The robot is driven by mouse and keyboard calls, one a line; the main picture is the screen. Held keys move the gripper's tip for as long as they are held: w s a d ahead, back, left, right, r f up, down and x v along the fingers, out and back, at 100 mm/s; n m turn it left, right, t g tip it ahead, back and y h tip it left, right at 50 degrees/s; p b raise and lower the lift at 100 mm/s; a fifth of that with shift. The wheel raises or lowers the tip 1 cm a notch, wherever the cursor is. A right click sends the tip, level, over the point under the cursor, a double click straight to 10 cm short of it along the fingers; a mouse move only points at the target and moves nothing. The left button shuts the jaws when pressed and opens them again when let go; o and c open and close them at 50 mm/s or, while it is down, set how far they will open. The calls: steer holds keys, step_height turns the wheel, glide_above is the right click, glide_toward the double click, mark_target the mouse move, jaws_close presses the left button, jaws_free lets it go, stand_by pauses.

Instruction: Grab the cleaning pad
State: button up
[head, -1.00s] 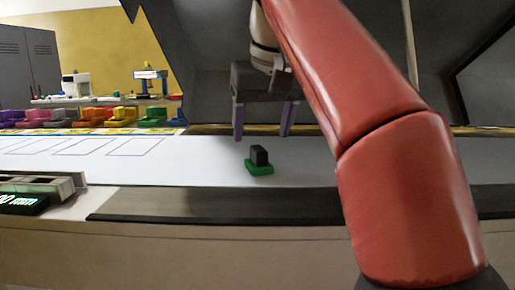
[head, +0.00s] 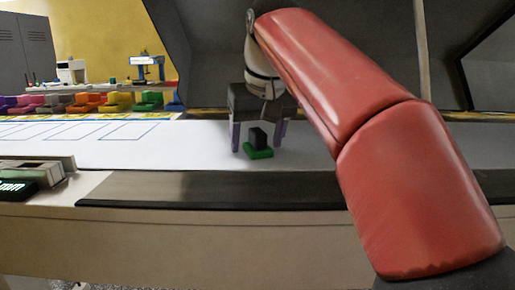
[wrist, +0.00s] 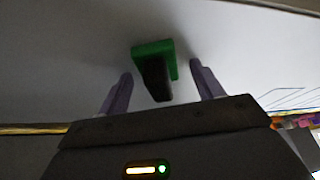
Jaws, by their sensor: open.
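The cleaning pad (head: 258,153) has a green base and a black upright block as its handle. It stands on the white surface, below my gripper in the head view. My gripper (head: 258,150) is open, with its two purple fingers on either side of the pad's black handle in the picture. In the wrist view the pad (wrist: 152,50) lies ahead of and between the two fingertips of my gripper (wrist: 161,68), its black handle pointing toward the palm. No contact between fingers and pad shows.
Several coloured pads (head: 118,101) stand in a row at the back left. Outlined rectangles (head: 60,132) mark the white surface at left. A device with a lit display (head: 18,188) sits at the front left. A dark strip (head: 200,188) runs along the front edge.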

steer(key=c, duration=1.1)
steer(key=shift+r, duration=0.1)
